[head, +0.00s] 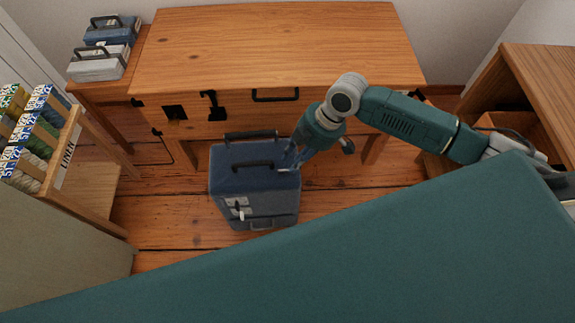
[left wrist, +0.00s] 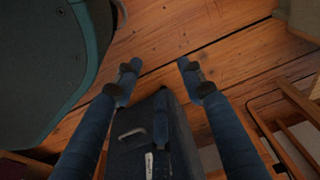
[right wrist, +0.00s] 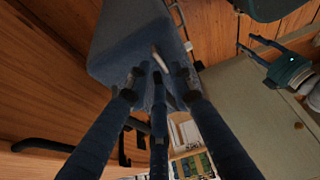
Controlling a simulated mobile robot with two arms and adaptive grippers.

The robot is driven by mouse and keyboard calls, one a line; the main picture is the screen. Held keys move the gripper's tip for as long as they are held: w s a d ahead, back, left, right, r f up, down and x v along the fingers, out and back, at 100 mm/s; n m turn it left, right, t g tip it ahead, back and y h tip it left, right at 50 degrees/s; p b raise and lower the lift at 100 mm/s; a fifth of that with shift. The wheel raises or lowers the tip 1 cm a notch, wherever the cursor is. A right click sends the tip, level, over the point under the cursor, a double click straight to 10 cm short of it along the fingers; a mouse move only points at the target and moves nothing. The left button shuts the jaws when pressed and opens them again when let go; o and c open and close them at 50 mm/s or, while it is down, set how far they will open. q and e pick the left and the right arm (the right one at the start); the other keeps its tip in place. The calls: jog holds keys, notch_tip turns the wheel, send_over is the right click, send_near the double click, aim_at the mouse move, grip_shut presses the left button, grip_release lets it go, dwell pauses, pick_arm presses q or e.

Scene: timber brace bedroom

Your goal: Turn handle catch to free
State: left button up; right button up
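A dark blue case (head: 258,182) stands upright on the floor in front of the desk, a dark handle (head: 253,166) on its top. A small pale lever (head: 241,214) sits on a light plate on its front. My right gripper (head: 287,160) is at the case's upper right edge. In the right wrist view its fingers (right wrist: 158,78) are apart, with the blue case (right wrist: 130,40) and a pale bar (right wrist: 160,60) beyond; contact is unclear.
The wooden desk (head: 280,45) with black-handled drawers stands behind the case. A yarn shelf (head: 65,150) is at left, and smaller cases (head: 98,64) sit on a side table. A wooden cabinet (head: 530,80) is at right. A teal surface (head: 380,255) fills the foreground.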

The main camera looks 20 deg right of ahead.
aim_at(286, 172)
pick_arm(q)
jog(key=shift+w+d+r+b, duration=0.15)
jog(key=shift+w+r, duration=0.1)
jog(key=shift+r, duration=0.25)
jog(key=shift+w+a+r+b, duration=0.1)
jog(key=shift+w+r, duration=0.2)
jog(key=shift+r, duration=0.25)
jog(key=shift+w+d+r+b, duration=0.15)
jog(key=shift+w+r, duration=0.1)
jog(key=shift+r, duration=0.25)
pick_arm(e)
jog(key=shift+x, duration=2.3)
pick_arm(q)
jog(key=shift+a, duration=0.1)
pick_arm(e)
jog(key=shift+c, duration=0.2)
grip_shut()
